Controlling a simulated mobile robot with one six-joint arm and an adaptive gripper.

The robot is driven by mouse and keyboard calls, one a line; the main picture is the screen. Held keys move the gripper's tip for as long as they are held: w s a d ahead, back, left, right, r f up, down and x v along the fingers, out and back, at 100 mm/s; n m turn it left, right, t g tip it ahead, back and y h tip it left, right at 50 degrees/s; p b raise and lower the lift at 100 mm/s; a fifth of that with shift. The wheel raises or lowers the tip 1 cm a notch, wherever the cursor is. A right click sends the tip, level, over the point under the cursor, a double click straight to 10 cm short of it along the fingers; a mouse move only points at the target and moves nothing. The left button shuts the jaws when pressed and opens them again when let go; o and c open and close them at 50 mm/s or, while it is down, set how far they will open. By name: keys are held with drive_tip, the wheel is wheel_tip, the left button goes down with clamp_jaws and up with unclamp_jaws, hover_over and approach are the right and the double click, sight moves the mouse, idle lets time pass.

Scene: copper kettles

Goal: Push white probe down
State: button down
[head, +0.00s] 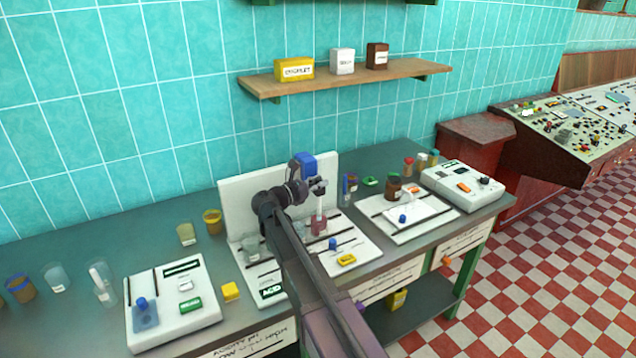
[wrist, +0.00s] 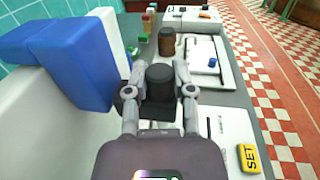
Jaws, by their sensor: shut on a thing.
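The white probe (head: 320,203) stands upright on the white station in the middle of the bench, its lower end at a small reddish holder (head: 319,226). I cannot tell how far it reaches into the holder. My gripper (head: 317,185) is at the probe's upper end. In the wrist view my gripper (wrist: 159,92) is shut around a dark round cap (wrist: 160,76), which appears to be the top of the probe. The white shaft is hidden below the cap there.
A blue block (head: 306,165) is close beside my gripper, also large at left in the wrist view (wrist: 85,55). A yellow SET button (head: 346,260) and blue knob (head: 333,244) lie in front. A brown jar (head: 393,187) stands to the right.

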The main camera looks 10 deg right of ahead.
sight(315, 194)
drive_tip(key=shift+f+b, duration=1.6)
drive_tip(key=shift+f, duration=0.35)
drive_tip(key=shift+s, duration=0.15)
drive_tip(key=shift+c, duration=2.2)
unclamp_jaws()
drive_tip(key=shift+d+f, duration=0.1)
drive_tip(key=shift+a, duration=0.4)
drive_tip(key=v, duration=1.1)
drive_tip(key=shift+s+a, duration=0.1)
drive_tip(key=shift+s, duration=0.05)
